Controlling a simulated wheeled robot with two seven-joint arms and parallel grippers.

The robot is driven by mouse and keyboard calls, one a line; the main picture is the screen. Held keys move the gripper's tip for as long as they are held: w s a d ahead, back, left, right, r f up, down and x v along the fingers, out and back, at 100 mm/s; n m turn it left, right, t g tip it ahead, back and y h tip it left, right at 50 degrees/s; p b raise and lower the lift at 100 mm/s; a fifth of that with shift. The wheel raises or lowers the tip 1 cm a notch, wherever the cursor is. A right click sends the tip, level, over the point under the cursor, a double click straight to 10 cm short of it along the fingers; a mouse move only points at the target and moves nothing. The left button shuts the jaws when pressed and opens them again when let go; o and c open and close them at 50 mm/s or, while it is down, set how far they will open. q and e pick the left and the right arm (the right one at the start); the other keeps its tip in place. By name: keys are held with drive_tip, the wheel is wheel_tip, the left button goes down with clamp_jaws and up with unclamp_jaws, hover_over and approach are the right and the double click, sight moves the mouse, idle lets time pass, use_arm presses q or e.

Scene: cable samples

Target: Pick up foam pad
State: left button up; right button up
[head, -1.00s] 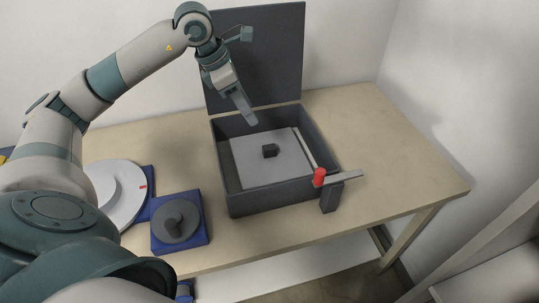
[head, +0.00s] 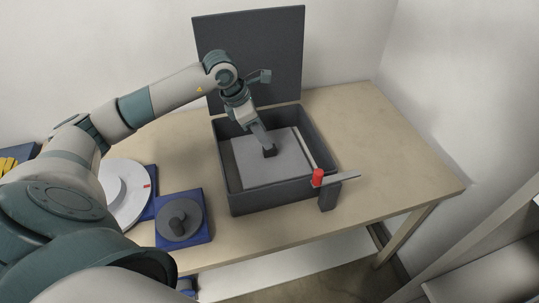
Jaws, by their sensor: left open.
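The foam pad (head: 270,170) is a flat light-grey sheet with a small dark block (head: 270,152) standing near its middle. It lies inside a dark open box (head: 275,200) on the table. My left gripper (head: 267,146) reaches down into the box from the upper left, with its fingertips at the dark block. The gripper is open; its fingers partly hide the block, and I cannot tell whether they touch it. My right gripper is not in view.
The box lid (head: 250,55) stands upright behind the box. A red-capped lever post (head: 318,178) stands at the box's front right corner. A blue base with a grey knob (head: 180,218) and a white disc (head: 125,190) sit left. The table's right side is clear.

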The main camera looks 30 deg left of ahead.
sight(270, 153)
use_arm(q)
drive_tip(key=shift+w+d+f+p, duration=0.1)
drive_tip(key=shift+w+f+p, duration=0.05)
drive_tip(key=shift+f+p, duration=0.5)
drive_tip(key=p+x, duration=0.1)
drive_tip(key=x, duration=0.2)
drive_tip(key=shift+f+p, duration=0.3)
drive_tip(key=shift+f, duration=0.15)
clamp_jaws()
